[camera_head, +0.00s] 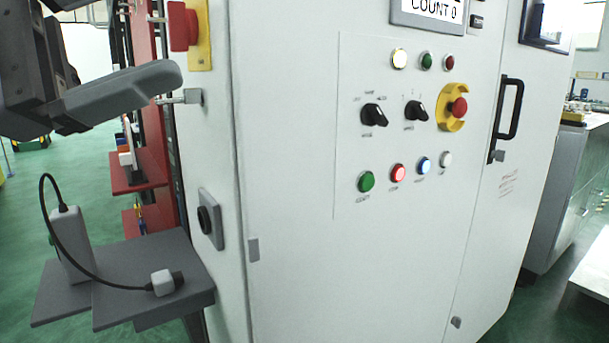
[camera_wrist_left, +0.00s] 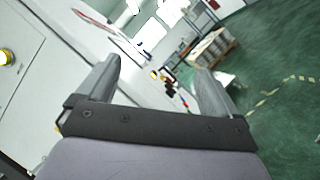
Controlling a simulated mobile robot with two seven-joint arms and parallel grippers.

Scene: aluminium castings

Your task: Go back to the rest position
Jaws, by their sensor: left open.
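My left gripper (camera_head: 122,92) comes in at the upper left of the head view, close to the left edge of a white control cabinet (camera_head: 300,240). No object is held. My right gripper is in neither view.
The cabinet front carries lit buttons, black knobs and a yellow-ringed red stop button (camera_head: 459,107). A red switch (camera_head: 182,26) sits above the gripper. Green floor (camera_head: 20,200) is open at left.

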